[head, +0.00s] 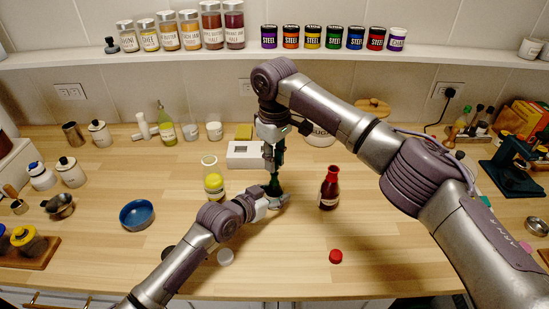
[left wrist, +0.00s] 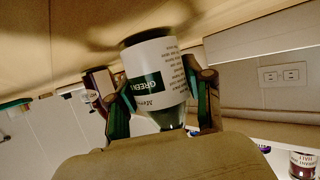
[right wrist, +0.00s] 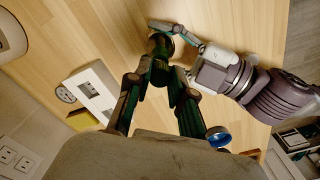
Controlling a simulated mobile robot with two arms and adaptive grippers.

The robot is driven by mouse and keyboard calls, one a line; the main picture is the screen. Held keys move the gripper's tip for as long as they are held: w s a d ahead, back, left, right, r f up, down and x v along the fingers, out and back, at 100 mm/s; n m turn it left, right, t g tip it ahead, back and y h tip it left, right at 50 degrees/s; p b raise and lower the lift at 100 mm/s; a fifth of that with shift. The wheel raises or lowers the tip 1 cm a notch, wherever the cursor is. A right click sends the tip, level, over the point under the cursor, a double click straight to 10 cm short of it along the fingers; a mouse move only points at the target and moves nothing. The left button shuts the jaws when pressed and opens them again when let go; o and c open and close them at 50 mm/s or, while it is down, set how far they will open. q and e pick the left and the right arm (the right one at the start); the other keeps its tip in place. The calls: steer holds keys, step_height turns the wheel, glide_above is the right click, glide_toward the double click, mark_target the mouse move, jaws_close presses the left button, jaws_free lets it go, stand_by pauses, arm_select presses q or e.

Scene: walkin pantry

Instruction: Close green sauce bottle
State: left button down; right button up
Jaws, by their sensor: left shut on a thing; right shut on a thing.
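The green sauce bottle (head: 273,187) stands on the wooden counter; its white label (left wrist: 152,72) reads GREEN in the left wrist view. My left gripper (head: 272,203) is shut around the lower body, with a finger on each side of the label. My right gripper (head: 272,150) points down from above and is shut at the bottle's top. The fingertips meet there in the right wrist view (right wrist: 160,62). The fingers largely hide the green cap, and I cannot tell how it sits on the neck.
A yellow bottle (head: 213,180) stands close left and a red bottle (head: 329,188) to the right. A blue bowl (head: 137,214) is at left. A white box (head: 246,154) stands behind.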

steer(key=shift+f, duration=0.55)
steer(key=m, duration=0.4)
steer(key=shift+m, duration=0.4)
steer(key=m, duration=0.5)
steer(key=shift+a, duration=0.1)
steer(key=m, duration=0.5)
steer(key=shift+m, duration=0.4)
steer(key=m, duration=0.6)
steer(key=shift+a, duration=0.1)
steer(key=m, duration=0.5)
steer(key=shift+f+m, duration=0.1)
steer(key=shift+m, duration=0.3)
steer(key=m, duration=0.8)
